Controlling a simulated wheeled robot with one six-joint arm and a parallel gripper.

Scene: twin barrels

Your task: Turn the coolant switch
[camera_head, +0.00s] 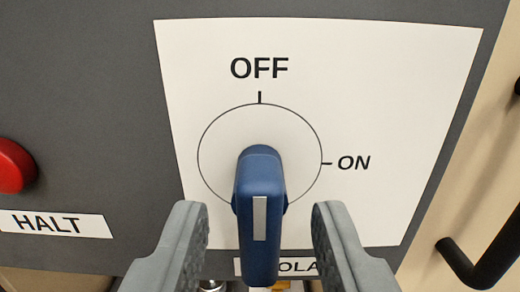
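The coolant switch is a blue lever knob (260,215) on a white plate (380,90). A thin circle around it has a tick at the top marked OFF and a tick at the right marked ON. The knob stands upright in the picture, with a grey stripe on its face. My gripper (259,225) is open, one grey finger on each side of the knob. A gap shows between each finger and the knob. A label below the knob is mostly hidden; only the letters "OLA" show.
A red button (14,166) sits at the left edge above a HALT label (55,224). A black bar handle (480,262) stands at the lower right on a beige surface. The dark grey panel (90,90) is bare at the upper left.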

